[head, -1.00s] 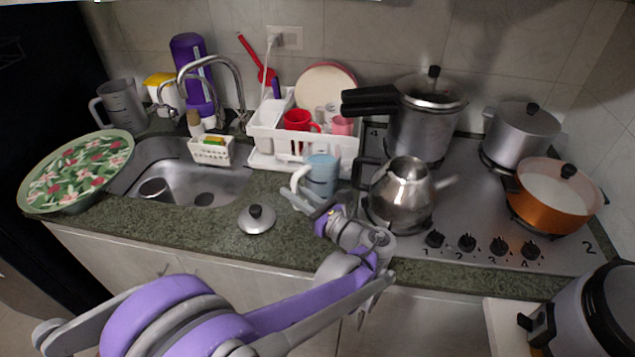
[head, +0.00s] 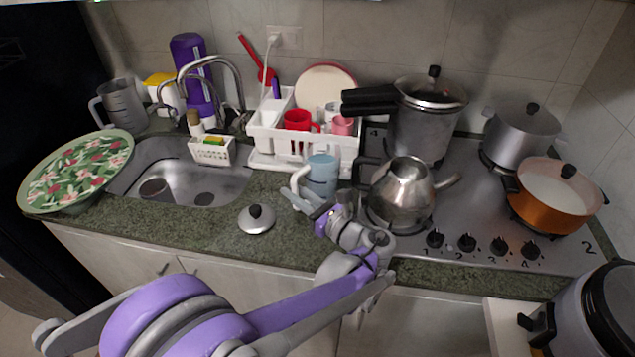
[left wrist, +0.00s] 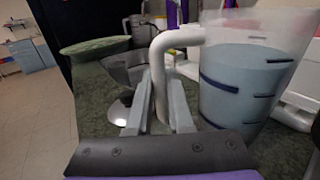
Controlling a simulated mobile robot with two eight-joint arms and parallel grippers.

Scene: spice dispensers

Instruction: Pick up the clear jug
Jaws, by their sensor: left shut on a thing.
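The clear jug (head: 322,174) has see-through walls, a blue lower part and a white handle. It is upright in front of the white dish rack, at the counter; I cannot tell whether its base touches the counter. In the left wrist view the jug (left wrist: 245,80) fills the right side, with dark level marks on it. My left gripper (head: 302,197) reaches its handle side. In the left wrist view the gripper (left wrist: 163,100) is shut on the white handle, one finger each side. My right gripper is not in view.
A steel kettle (head: 402,192) stands close to the right of the jug, on the stove. The dish rack (head: 262,140) is just behind. A pot lid (head: 256,219) lies on the counter to the left, near the sink (head: 225,172). A grey jug (head: 124,104) stands far left.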

